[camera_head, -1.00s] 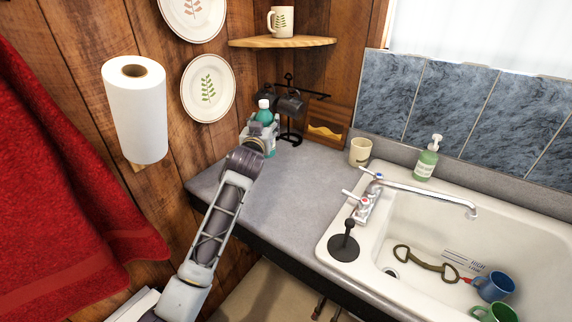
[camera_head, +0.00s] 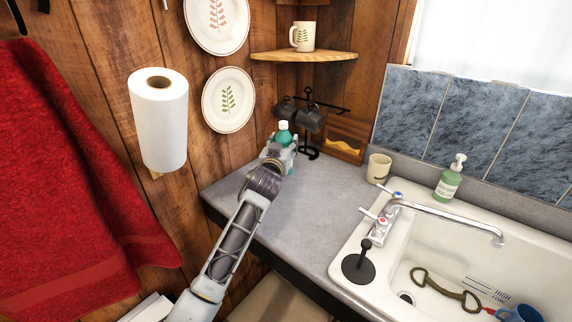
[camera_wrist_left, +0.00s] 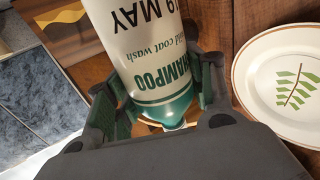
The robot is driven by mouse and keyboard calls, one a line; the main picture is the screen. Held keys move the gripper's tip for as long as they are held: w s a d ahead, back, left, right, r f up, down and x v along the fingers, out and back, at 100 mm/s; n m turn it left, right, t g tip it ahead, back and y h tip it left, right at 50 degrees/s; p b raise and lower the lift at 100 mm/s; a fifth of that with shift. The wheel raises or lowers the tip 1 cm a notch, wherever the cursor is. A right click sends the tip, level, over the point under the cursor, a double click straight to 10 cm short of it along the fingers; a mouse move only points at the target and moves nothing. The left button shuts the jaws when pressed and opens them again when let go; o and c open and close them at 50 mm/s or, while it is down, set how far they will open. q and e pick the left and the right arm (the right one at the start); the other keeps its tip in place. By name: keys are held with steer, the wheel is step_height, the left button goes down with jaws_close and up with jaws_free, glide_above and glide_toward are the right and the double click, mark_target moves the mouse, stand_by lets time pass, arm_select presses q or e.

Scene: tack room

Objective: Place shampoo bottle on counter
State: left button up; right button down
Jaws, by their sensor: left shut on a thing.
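In the left wrist view the white, lettered bottle (camera_wrist_left: 148,45) is between the two fingers of the gripper (camera_wrist_left: 156,92). The bottle looks roughly upright. I cannot tell whether its base touches the counter. My right gripper is not in view.
A black mug stand (camera_head: 308,140) with dark mugs is close behind the gripper. A beige cup (camera_head: 379,168) and green pump bottle (camera_head: 448,180) stand by the sink (camera_head: 343,262). Wall plates (camera_head: 228,100) hang behind. The counter's middle is clear.

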arm_select(q)
steer(key=shift+f, duration=1.1)
step_height(320, 180, down, 4)
steer(key=shift+r, duration=0.15)
steer(key=shift+f, duration=0.3)
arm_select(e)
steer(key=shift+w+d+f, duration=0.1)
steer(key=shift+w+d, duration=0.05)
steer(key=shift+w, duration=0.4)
